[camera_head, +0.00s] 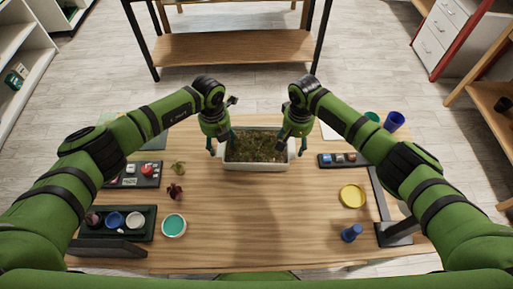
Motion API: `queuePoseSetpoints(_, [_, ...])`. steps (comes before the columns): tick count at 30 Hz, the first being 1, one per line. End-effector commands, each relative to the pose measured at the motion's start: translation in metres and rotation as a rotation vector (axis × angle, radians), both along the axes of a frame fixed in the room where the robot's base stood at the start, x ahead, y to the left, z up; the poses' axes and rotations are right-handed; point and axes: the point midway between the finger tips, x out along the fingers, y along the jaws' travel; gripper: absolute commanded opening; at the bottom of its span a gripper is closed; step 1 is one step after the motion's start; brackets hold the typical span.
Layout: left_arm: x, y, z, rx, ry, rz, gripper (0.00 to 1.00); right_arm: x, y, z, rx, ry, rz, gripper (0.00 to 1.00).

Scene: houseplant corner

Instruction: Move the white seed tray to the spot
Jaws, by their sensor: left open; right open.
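The white seed tray (256,168), filled with brown-green soil or moss, stands upright near the far middle of the wooden table. My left gripper (222,150) is open at the tray's left end, with its fingers close around that end wall. My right gripper (291,148) is open at the tray's right end in the same way. I cannot tell whether the fingers touch the tray. No marked spot can be made out for certain; a white sheet (329,130) lies partly hidden behind my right arm.
A yellow dish (352,195), blue object (351,233) and dark holder (337,160) are on the right. The table's middle front (260,225) is clear.

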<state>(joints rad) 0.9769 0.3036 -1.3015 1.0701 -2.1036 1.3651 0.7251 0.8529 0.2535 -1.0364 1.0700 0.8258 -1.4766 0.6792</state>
Motion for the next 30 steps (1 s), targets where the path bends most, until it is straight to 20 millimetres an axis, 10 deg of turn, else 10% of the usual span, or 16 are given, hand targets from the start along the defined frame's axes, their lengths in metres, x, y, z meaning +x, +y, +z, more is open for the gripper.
queuePoseSetpoints(2, [0.000, 0.000, 0.000, 0.000, 0.000, 0.000, 0.54, 0.000, 0.000, 0.000, 0.000, 0.000, 0.000, 0.54])
queuePoseSetpoints(6, [0.000, 0.000, 0.000, 0.000, 0.000, 0.000, 0.00, 0.000, 0.000, 0.000, 0.000, 0.000, 0.000, 0.00])
queuePoseSetpoints(30, [0.000, 0.000, 0.038, 0.000, -0.001, 0.000, 0.00, 0.000, 0.000, 0.038, 0.000, -0.001, 0.000, 0.00])
